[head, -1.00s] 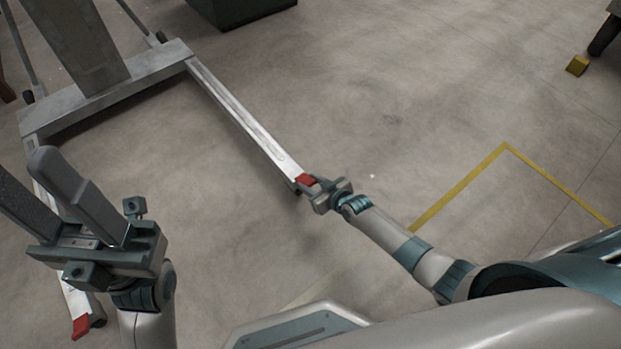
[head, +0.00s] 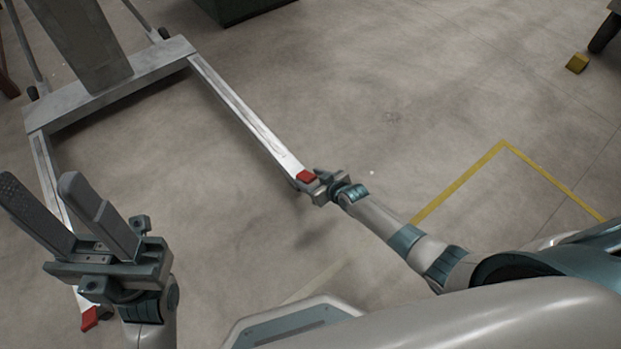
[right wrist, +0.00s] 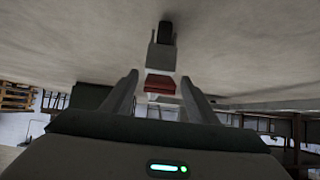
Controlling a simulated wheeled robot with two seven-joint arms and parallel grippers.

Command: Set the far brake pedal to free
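Two red brake pedals sit at the ends of the legs of a grey steel floor frame. The far red pedal (head: 307,177) is at the tip of the right leg (head: 245,113). My right gripper (head: 318,184) is right at it. In the right wrist view this pedal (right wrist: 160,84) lies between the spread fingers of the right gripper (right wrist: 158,82), with gaps visible on both sides. The near red pedal (head: 90,318) is at the lower left, beside my left arm. My left gripper (head: 45,192) is open and empty, fingers pointing up, and partly hides the left leg.
The frame's crossbar (head: 110,84) and upright post (head: 80,40) stand at the upper left. Yellow floor lines (head: 460,183) and a small yellow block (head: 577,63) are at the right. The floor between the legs is clear.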

